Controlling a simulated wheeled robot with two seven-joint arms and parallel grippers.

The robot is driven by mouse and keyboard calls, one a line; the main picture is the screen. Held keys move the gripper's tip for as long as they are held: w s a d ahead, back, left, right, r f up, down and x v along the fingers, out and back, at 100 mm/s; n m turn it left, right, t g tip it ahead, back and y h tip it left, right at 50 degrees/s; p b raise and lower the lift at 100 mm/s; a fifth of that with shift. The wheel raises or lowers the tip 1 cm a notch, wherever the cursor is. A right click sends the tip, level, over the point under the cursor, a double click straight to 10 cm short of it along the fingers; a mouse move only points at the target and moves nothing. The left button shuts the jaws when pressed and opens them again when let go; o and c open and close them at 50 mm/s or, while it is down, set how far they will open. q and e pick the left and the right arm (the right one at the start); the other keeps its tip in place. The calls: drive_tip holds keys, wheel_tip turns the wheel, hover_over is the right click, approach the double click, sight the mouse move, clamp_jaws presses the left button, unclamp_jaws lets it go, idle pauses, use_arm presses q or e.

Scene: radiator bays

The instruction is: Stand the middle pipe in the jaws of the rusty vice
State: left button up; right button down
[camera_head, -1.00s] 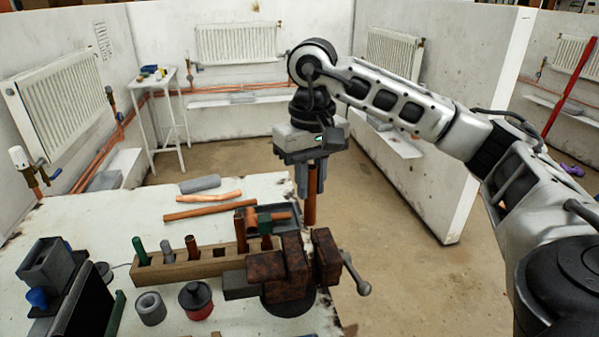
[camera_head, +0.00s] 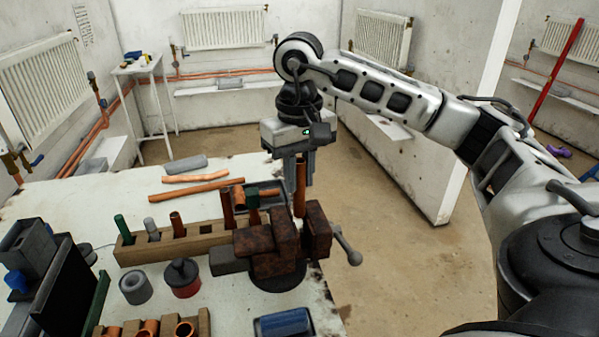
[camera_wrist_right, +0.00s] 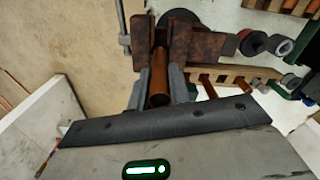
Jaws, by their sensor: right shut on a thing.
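My right gripper (camera_head: 300,170) is shut on a copper pipe (camera_head: 300,188) that hangs upright from its fingers. The rusty vice (camera_head: 285,240) stands at the table's right edge, its handle out to the right. In the head view the pipe's lower end meets the top of the vice jaws, and I cannot tell how far in it is. In the right wrist view the pipe (camera_wrist_right: 159,78) lies between the grey fingers, with its far end at the gap of the vice jaws (camera_wrist_right: 199,45). My left gripper is not in view.
A wooden rack (camera_head: 180,245) with several upright rods stands left of the vice. A grey cylinder (camera_head: 135,287) and a red-and-black pot (camera_head: 182,278) stand before it. Loose copper pipes (camera_head: 195,192) lie behind. Open floor is to the right.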

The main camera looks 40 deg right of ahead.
drive_tip(key=shift+f+b, duration=0.55)
drive_tip(key=shift+b, duration=0.05)
drive_tip(key=shift+f, duration=0.15)
drive_tip(key=shift+f+b, duration=1.3)
drive_tip(key=shift+f, duration=0.1)
drive_tip(key=shift+r, duration=0.1)
